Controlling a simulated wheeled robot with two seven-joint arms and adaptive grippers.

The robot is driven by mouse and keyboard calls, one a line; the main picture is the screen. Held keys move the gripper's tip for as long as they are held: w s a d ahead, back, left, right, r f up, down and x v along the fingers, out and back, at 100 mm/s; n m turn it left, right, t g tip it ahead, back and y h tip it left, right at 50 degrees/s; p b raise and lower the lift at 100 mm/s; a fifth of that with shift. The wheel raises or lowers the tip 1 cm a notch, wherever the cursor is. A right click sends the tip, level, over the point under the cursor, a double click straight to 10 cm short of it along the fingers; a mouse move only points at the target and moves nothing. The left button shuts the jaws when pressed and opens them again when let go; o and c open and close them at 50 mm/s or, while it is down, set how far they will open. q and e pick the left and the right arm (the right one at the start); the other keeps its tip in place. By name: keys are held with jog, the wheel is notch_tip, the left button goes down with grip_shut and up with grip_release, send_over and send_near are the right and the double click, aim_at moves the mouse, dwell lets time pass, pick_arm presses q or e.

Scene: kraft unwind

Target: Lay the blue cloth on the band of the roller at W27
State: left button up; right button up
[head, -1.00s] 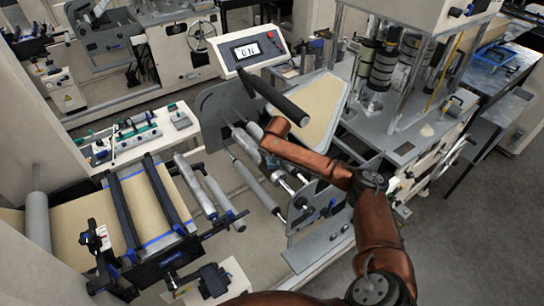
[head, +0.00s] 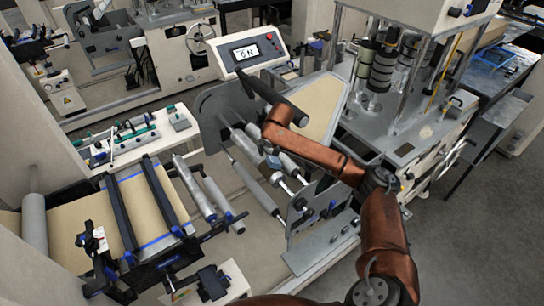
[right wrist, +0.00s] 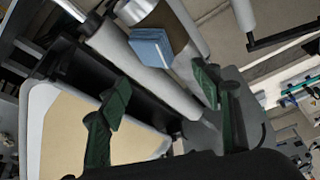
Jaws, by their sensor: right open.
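The blue cloth (right wrist: 152,48) is a small, folded, light blue block in the right wrist view. It lies against a brown band (right wrist: 169,27) on a roller, apart from both fingers. My right gripper (right wrist: 160,105) is open and empty, its dark green fingers spread on either side below the cloth. In the head view a small bluish patch, apparently the cloth (head: 272,162), shows among the rollers just below the end of my brown right arm. The right fingers are hidden there. My left gripper is not in view. No W27 label is readable.
A pale roller (right wrist: 148,62) runs close by the cloth. A grey side plate (head: 222,112) and a black bar (head: 272,95) stand near my right arm. A control panel (head: 252,51) is behind. Left are kraft-coloured web (head: 85,218) and metal rollers (head: 195,188).

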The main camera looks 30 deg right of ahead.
jog(key=shift+v, duration=1.95)
